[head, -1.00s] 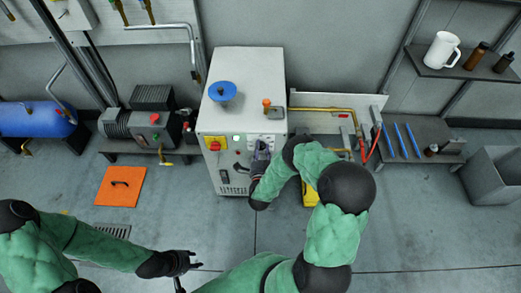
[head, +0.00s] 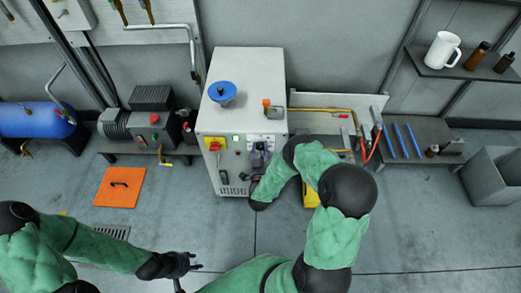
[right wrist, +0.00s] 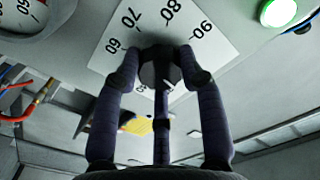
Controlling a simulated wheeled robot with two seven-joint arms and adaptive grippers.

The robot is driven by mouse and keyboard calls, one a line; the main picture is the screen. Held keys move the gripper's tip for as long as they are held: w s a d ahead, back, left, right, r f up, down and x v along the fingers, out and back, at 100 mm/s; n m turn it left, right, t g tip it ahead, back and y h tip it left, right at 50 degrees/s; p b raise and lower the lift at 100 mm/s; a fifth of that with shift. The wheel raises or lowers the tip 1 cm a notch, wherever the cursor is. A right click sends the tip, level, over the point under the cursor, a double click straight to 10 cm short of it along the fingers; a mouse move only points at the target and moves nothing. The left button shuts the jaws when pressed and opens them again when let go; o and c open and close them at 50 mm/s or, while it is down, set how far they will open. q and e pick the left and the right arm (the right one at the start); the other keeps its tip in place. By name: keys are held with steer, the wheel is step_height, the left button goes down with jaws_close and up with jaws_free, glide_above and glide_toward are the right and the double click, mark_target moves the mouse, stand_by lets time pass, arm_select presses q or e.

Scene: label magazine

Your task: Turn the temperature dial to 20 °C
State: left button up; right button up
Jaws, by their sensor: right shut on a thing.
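The temperature dial (right wrist: 154,72) is a dark round knob in the right wrist view. It sits on a white scale plate (right wrist: 217,51) on the cabinet's front. The numbers 60, 70, 80 and 90 show around its upper side; the lower part of the scale is largely hidden by the fingers, and I cannot make out the pointer. My right gripper (right wrist: 160,76) is shut on the dial, its fingers around the knob. In the head view my right gripper (head: 261,152) is at the cabinet front and hides the dial. My left gripper (head: 188,270) is open and empty above the floor, away from the cabinet.
The white cabinet (head: 246,75) also carries a red-and-yellow switch (head: 214,145) and a green lamp (right wrist: 278,12). A gauge (right wrist: 20,15) is near the plate. A pump (head: 150,120) stands left; a bench with blue tools (head: 400,140) stands right. The floor in front is mostly clear.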

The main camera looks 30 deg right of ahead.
steer(key=shift+n, duration=0.6)
steer(key=o, duration=1.2)
steer(key=shift+c, duration=0.2)
steer(key=v, duration=1.2)
steer(key=shift+w, duration=0.1)
